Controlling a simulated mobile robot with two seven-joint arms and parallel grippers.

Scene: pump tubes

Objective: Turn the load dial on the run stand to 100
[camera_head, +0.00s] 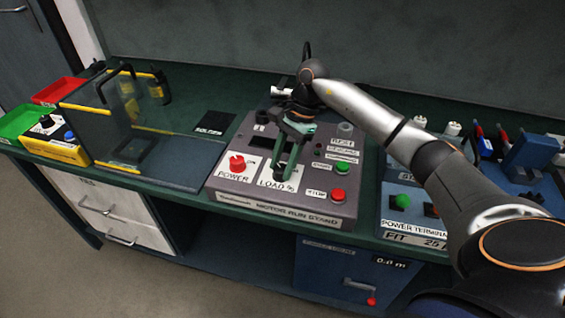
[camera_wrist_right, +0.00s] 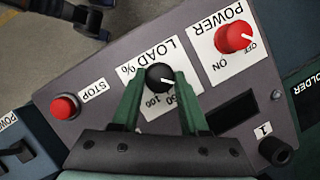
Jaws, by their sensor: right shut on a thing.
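The run stand (camera_head: 262,208) is a grey sloped console on the bench, labelled MOTOR RUN STAND. Its black load dial (camera_wrist_right: 159,77) sits on a white LOAD % plate (camera_wrist_right: 143,73). The dial's white pointer line aims right and slightly down in the wrist view. The printed 100 lies below the dial and a 50 to the lower right. My right gripper (camera_head: 282,168) reaches down over the panel; in the wrist view its green fingers (camera_wrist_right: 158,84) are on both sides of the dial, shut on it. My left gripper is not in view.
A red power knob (camera_wrist_right: 234,37) is beside the dial, with a red stop button (camera_wrist_right: 65,107) on the other side. A green button (camera_head: 316,166) is further up the panel. A clear guard box (camera_head: 135,125) stands left; the power terminal (camera_head: 400,215) stands right.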

